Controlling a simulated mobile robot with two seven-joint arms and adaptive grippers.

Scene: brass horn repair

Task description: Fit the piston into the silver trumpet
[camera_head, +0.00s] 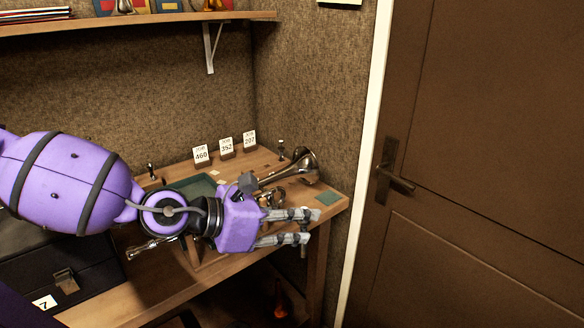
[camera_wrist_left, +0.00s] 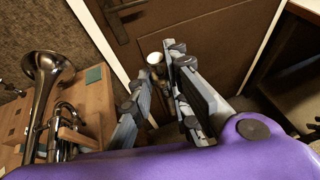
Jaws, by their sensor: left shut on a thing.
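My left gripper (camera_head: 311,226) reaches past the front right edge of the workbench and is shut. In the left wrist view the gripper (camera_wrist_left: 160,68) has a small metal cylinder with a pale round end, seemingly the piston (camera_wrist_left: 156,60), between its fingers. My arm hides part of the trumpet. My right gripper is not in view.
The wooden workbench (camera_head: 335,203) holds number cards 460 (camera_head: 201,154), 352 (camera_head: 226,146) and 207 (camera_head: 249,139), a green tray (camera_head: 190,186) and a small green square (camera_head: 327,198). A black case (camera_head: 50,265) is at left. A brown door (camera_head: 490,150) stands at right.

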